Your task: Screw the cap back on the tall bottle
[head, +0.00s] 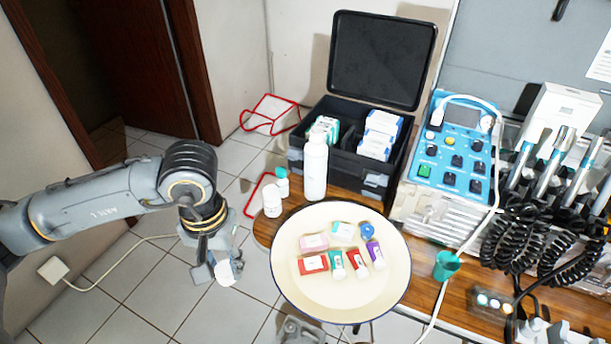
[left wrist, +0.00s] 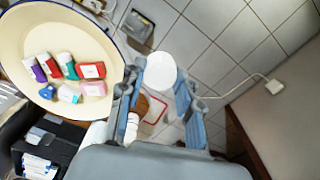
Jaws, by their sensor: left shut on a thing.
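The tall white bottle (head: 315,170) stands upright on the wooden counter, in front of the black case and behind the round tray. Its mouth is too small to make out clearly. My left gripper (head: 222,268) is shut on a white round cap (head: 228,274), held over the floor to the left of the tray, well apart from the bottle. In the left wrist view the cap (left wrist: 160,71) sits between the fingertips. Part of a white bottle (left wrist: 96,134) shows there beside my gripper's body.
A cream tray (head: 290,280) holds several small coloured boxes. Two small bottles, one white (head: 272,200) and one green-capped (head: 282,183), stand left of the tall bottle. The open black case (head: 345,175) is behind it. Blue equipment (head: 455,150) stands to the right.

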